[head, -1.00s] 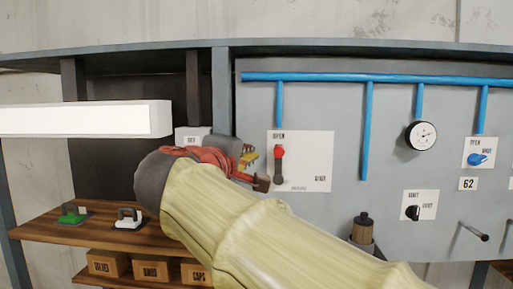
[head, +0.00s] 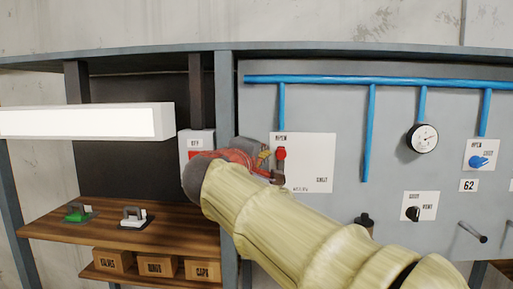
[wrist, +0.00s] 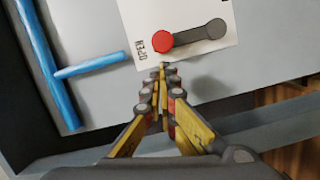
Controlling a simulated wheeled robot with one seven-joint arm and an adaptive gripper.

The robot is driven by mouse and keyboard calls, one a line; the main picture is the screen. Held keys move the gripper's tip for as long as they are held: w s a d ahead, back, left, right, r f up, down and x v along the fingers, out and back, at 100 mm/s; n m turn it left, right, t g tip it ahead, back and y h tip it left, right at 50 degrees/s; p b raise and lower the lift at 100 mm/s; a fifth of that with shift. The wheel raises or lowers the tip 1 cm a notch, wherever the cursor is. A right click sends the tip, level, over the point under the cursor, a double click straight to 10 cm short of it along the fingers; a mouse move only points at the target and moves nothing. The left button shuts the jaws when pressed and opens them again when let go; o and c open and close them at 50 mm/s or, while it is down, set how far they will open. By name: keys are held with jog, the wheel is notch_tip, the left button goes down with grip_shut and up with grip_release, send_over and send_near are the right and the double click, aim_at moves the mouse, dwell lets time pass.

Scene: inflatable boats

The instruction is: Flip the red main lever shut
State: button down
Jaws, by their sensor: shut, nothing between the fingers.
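The red main lever's knob (head: 281,153) is at the top of its dark arm, beside the word OPEN on a white plate (head: 315,160). SHUT is printed at the plate's lower right. In the wrist view the red knob (wrist: 162,41) sits by OPEN, with the dark lever arm (wrist: 200,34) running to its pivot. My gripper (head: 276,177) is in front of the plate's lower left, below the knob, and hides the lower lever. Its fingers (wrist: 162,72) are shut and empty, their tips close to the knob; whether they touch it I cannot tell.
Blue pipes (head: 370,130) run across the grey panel. A gauge (head: 422,138), a blue knob (head: 478,161) and a black knob (head: 413,214) are to the right. An OFF box (head: 195,143) and a wooden shelf (head: 170,226) are to the left. A dark-topped handle (head: 365,220) stands below the plate.

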aim_at(278, 146)
jog(key=shift+x, duration=0.9)
jog(key=shift+d, duration=0.1)
jog(key=shift+d+r+m+b, duration=0.1)
jog(key=shift+d+m+b, duration=0.2)
jog(key=shift+m, duration=0.1)
jog(key=shift+d+m+b, duration=0.2)
jog(key=shift+m+b, duration=0.1)
jog(key=shift+b, duration=0.05)
jog(key=shift+d+r+m+g+y+b, duration=0.15)
jog(key=shift+d+m+g+y+b, duration=0.2)
jog(key=shift+d+m+b, duration=0.6)
jog(key=shift+s+d+f+m+g+y+b, duration=0.15)
jog(key=shift+d+f+m+y+b, duration=0.75)
jog(key=shift+d+m+b, duration=1.15)
jog(key=shift+s+d+f+m+g+y+b, duration=0.15)
jog(key=shift+d+f+m+y+b, duration=0.3)
jog(key=shift+d+f+m+b, duration=1.3)
jog(key=shift+w+d+f+m+g+y+b, duration=0.15)
jog(key=shift+d+f+m+y+b, duration=0.5)
jog(key=shift+d+m+b, duration=1.65)
